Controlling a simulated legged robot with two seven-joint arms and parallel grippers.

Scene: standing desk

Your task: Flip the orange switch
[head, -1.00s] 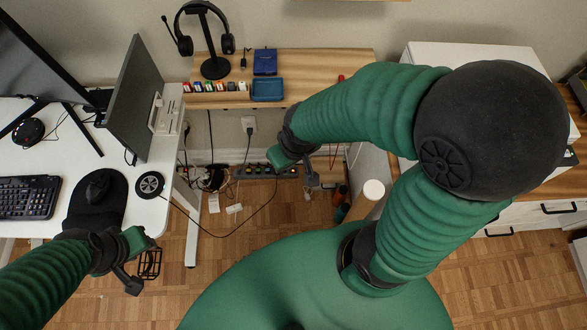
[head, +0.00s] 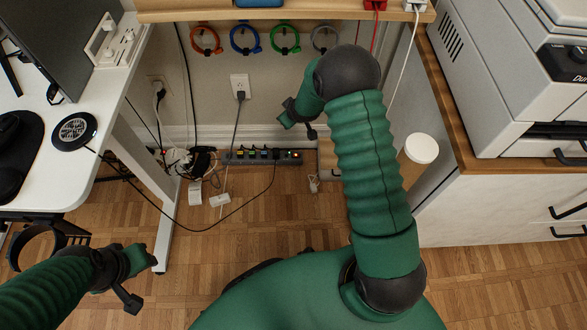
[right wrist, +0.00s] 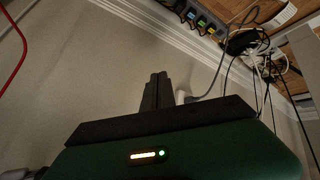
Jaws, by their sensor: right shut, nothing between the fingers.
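A dark power strip (head: 262,157) lies on the floor against the wall. A small reddish-orange spot at its right end (head: 297,156) looks like the switch, but its position is too small to read. In the right wrist view the strip (right wrist: 205,20) shows at the top, with coloured parts; the switch cannot be made out there. My right gripper (head: 284,123) is above the strip near the wall, apart from it. Its black fingers (right wrist: 155,92) are together and empty in the right wrist view. My left gripper (head: 152,262) is at lower left, away from the strip; its fingers are unclear.
Tangled cables and adapters (head: 190,160) lie left of the strip. A plug sits in the wall socket (head: 240,88). The white desk (head: 85,150) stands left, a wooden shelf (head: 200,14) above, a white cabinet (head: 470,200) right. A white-topped cylinder (head: 421,148) stands beside it.

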